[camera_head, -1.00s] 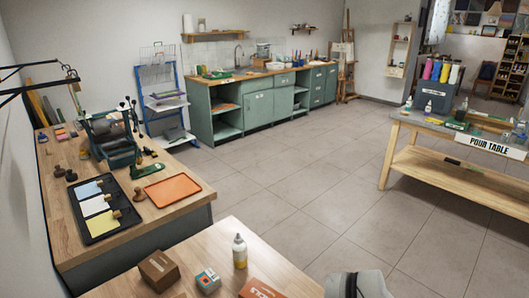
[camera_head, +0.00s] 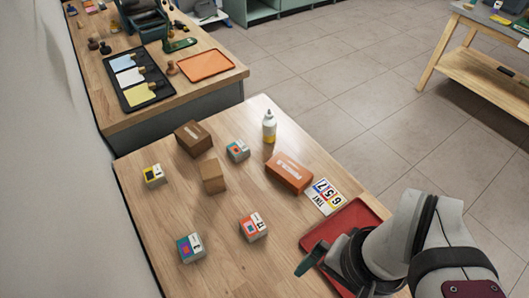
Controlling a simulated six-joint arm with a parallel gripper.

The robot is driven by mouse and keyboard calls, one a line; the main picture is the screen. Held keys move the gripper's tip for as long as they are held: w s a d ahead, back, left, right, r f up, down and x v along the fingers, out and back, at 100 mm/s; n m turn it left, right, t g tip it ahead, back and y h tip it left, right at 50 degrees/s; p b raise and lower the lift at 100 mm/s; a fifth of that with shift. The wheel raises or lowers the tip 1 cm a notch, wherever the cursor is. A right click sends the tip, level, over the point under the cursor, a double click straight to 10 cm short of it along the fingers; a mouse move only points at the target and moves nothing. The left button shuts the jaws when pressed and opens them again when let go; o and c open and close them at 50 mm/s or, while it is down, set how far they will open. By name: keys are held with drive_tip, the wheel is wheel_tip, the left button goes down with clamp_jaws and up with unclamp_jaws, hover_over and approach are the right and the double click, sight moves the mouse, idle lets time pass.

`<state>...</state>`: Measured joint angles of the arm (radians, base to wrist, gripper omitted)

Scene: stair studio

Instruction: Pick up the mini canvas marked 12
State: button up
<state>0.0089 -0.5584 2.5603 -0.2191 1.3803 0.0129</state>
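Several small block-like mini canvases with coloured pictures and white number labels stand on the wooden table. One is yellow (camera_head: 153,175) at the left, one teal and red (camera_head: 238,150) near the bottle, one orange (camera_head: 253,228) at the middle front, and one teal and purple (camera_head: 191,248) at the front left. The orange one's label looks like 11 or 17. The other numbers are too small to read, so I cannot tell which is 12. My gripper (camera_head: 313,257) is at the lower right over the red tray, right of the orange canvas; its fingers are mostly hidden.
On the table (camera_head: 140,220) are a dark brown box (camera_head: 193,138), a tan block (camera_head: 212,177), a white bottle (camera_head: 269,128), an orange-brown box (camera_head: 289,174), a number card (camera_head: 325,197) and a red tray (camera_head: 352,218). Bare wood lies between the canvases.

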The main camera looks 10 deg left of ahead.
idle(0.6)
drive_tip(key=n+h, duration=0.2)
drive_tip(key=n, duration=1.2)
hover_over(253, 224)
wheel_tip(253, 224, down, 6)
wheel_tip(253, 224, down, 16)
drive_tip(key=shift+r, duration=0.25)
drive_tip(key=c, duration=1.4)
drive_tip(key=shift+o, duration=0.2)
drive_tip(key=shift+r, duration=0.15)
